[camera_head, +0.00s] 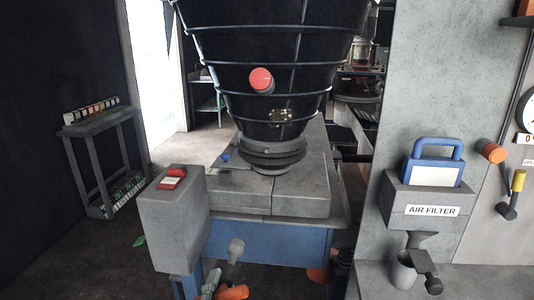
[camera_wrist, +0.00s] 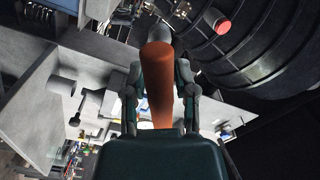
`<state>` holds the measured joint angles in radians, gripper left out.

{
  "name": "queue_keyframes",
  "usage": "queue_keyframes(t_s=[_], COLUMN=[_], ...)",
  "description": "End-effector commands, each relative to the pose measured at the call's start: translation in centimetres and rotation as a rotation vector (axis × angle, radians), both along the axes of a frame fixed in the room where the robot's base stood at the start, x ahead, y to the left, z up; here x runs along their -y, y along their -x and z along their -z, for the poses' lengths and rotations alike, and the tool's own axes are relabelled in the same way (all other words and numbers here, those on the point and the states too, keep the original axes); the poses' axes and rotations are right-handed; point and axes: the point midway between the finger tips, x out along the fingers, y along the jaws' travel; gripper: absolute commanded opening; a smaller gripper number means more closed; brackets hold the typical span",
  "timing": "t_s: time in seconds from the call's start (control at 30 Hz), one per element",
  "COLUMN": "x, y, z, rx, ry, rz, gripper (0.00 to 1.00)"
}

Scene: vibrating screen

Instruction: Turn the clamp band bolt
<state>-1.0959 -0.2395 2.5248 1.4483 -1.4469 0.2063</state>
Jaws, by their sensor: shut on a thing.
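In the wrist view my gripper (camera_wrist: 159,72) is shut on an orange handle (camera_wrist: 158,95), one finger on each side. A grey rounded end (camera_wrist: 159,30) shows beyond the handle. In the head view an orange handle (camera_head: 232,293) and a grey rounded piece (camera_head: 236,247) show low in front of the blue base; I cannot tell for certain that they are the held thing. A small brassy fitting (camera_head: 281,117), possibly the clamp band bolt, sits low on the black ribbed cone (camera_head: 225,60), well above. The gripper is not touching the cone.
A red knob (camera_head: 261,79) sticks out of the cone. A grey box with a red switch (camera_head: 171,178) stands left of the blue base (camera_head: 270,240). The air filter holder (camera_head: 432,205) is on the right wall. A small rack (camera_head: 100,130) stands left; floor between is open.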

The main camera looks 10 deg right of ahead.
Motion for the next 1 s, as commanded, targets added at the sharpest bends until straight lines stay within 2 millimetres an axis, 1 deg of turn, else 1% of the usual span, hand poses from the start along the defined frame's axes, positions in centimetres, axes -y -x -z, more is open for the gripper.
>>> queue_keyframes(t_s=[1.0], x=[0.7], y=[-2.1], z=[0.0], rx=[0.000], ry=[0.000], rz=[0.001], gripper=[0.00])
